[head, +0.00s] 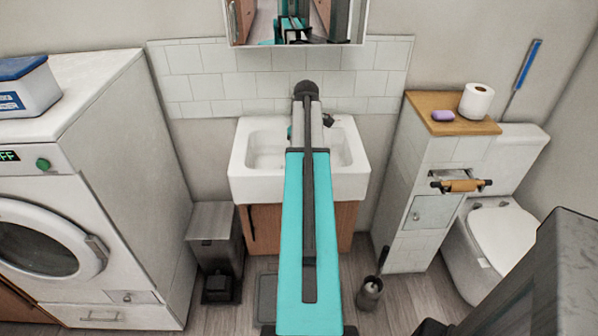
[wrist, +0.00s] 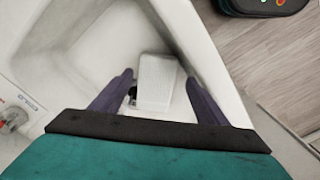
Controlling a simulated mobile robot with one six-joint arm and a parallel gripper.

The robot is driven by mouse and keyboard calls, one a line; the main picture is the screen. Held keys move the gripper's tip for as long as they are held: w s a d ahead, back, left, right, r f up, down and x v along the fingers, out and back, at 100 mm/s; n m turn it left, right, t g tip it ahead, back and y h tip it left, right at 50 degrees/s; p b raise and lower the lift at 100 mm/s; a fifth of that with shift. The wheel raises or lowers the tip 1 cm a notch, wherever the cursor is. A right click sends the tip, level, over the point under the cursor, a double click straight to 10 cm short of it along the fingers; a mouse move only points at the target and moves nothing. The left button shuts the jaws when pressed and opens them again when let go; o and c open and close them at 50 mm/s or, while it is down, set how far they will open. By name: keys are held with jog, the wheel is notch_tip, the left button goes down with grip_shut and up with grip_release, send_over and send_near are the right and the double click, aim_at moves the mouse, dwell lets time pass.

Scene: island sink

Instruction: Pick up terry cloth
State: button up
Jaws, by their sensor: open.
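A white, finely textured piece (wrist: 157,82), which looks like the terry cloth, lies in the white sink in the wrist view. It sits between the two dark purple fingers of my gripper (wrist: 160,88). The fingers are spread, with visible gaps on both sides of the cloth. I cannot tell how far above it the fingertips are. In the head view the white sink (head: 240,176) is straight ahead, and my arm reaches over it. My arm hides the cloth and my fingers there.
The sink walls (wrist: 190,25) rise close around my gripper. A mirror cabinet (head: 358,25) hangs above. A washing machine (head: 110,200) and pedal bin (head: 214,238) stand left. A tiled ledge unit (head: 425,165), toilet (head: 495,240) and toilet brush (head: 370,290) are right.

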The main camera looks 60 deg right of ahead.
jog(key=shift+s+d+f+p, duration=0.15)
jog(key=shift+f+p, duration=0.4)
jog(key=shift+f, duration=2.05)
jog(key=c, duration=0.9)
jog(key=shift+r, duration=0.15)
notch_tip(320, 180, up, 28)
jog(key=b, duration=0.2)
jog(key=shift+b, duration=0.35)
